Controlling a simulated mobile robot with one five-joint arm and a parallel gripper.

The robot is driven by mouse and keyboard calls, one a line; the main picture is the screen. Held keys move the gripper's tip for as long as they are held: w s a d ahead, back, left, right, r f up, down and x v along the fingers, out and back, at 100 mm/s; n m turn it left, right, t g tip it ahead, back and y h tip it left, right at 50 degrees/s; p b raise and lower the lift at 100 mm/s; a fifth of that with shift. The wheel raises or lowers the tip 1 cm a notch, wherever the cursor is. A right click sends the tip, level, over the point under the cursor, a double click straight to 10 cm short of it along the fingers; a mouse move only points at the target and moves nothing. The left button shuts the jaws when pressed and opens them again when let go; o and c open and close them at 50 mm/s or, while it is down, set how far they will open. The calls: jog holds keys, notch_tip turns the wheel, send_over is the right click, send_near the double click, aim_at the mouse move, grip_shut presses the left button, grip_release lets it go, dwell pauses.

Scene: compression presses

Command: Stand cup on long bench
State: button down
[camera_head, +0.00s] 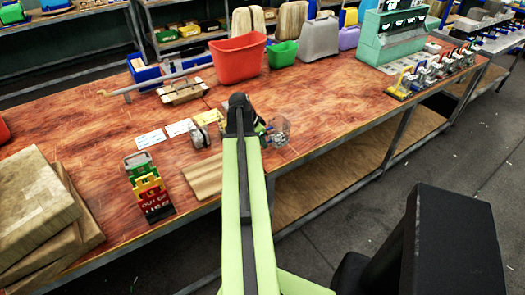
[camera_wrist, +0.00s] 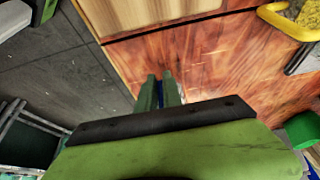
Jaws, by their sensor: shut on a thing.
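My gripper (camera_wrist: 160,80) points down over the bench's front edge in the wrist view. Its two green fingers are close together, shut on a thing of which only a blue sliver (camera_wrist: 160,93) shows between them. I take this for the cup; its shape and tilt are hidden. In the head view my dark wrist covers most of the gripper (camera_head: 262,128). A clear, greyish piece (camera_head: 281,129) shows just right of it; I cannot tell whether it is held. The long bench (camera_head: 330,115) has a reddish wooden top and runs across the view.
A wooden board (camera_head: 204,176), a red-yellow-green sign stack (camera_head: 148,187), a grey round part (camera_head: 201,136) and white cards (camera_head: 165,133) lie left of my arm. A red bin (camera_head: 238,60) and a green bin (camera_head: 283,54) stand behind.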

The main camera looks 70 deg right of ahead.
notch_tip(320, 180, down, 4)
jog(key=b, duration=0.3)
jog(key=shift+r, duration=0.2)
jog(key=c, duration=2)
grip_release()
jog(key=shift+f, duration=0.2)
jog(key=o, duration=0.5)
jog(key=shift+r, duration=0.15)
jog(key=shift+r+p, duration=0.25)
jog(key=shift+p, duration=0.1)
jog(key=p+v, duration=1)
jog(key=v, duration=0.1)
jog(key=shift+w+a+r+p, duration=0.1)
jog(key=shift+w+r+p, duration=0.05)
jog(key=shift+r+p, duration=0.2)
jog(key=shift+f, duration=0.1)
